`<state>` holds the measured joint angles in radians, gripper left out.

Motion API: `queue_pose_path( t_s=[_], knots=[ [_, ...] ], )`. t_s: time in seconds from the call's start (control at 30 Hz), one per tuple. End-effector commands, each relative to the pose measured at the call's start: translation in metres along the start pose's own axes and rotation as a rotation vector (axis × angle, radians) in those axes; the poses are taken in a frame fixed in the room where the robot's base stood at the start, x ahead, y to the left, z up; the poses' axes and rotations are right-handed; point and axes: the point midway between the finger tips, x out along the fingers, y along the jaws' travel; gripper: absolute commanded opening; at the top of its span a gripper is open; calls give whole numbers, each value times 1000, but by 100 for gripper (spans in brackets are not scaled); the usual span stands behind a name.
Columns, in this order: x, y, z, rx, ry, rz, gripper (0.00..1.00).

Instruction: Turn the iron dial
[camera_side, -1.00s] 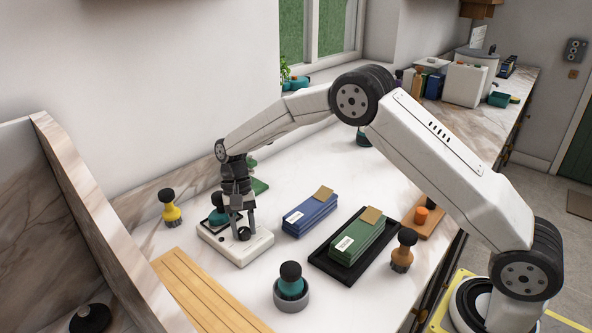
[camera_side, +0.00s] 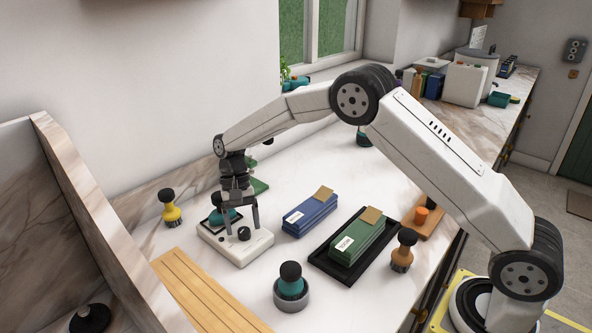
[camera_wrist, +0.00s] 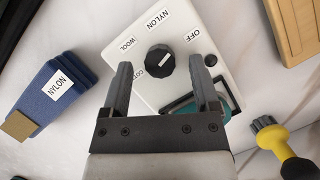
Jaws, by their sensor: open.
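The iron dial (camera_side: 244,234) is a round black knob on a white box (camera_side: 252,251). In the wrist view the dial (camera_wrist: 160,61) has a small white mark, and printed labels including OFF, NYLON and WOOL curve around it. I cannot tell exactly which label the mark faces. My gripper (camera_side: 241,216) points down over the box with its jaws open. In the wrist view its two fingers (camera_wrist: 163,70) show on either side of the dial, with gaps to both sides. The dial appears clear of the fingers. A teal piece (camera_wrist: 228,101) in a black frame sits on the box, partly behind a finger.
A blue bundle (camera_side: 309,216) labelled NYLON lies right of the box. A green bundle (camera_side: 352,246) lies in a black tray (camera_side: 326,268).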

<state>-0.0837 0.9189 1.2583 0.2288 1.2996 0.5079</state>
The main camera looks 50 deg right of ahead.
Motion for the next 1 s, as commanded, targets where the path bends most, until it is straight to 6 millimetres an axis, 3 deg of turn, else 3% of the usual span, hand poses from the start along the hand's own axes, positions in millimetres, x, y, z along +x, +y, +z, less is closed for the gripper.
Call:
queue_pose_path(
  t_s=[0.5,1.0],
  knots=[
    [-61,0,0,0,1,-1,78],
    [-68,0,0,-2,2,0,78]
  ],
)
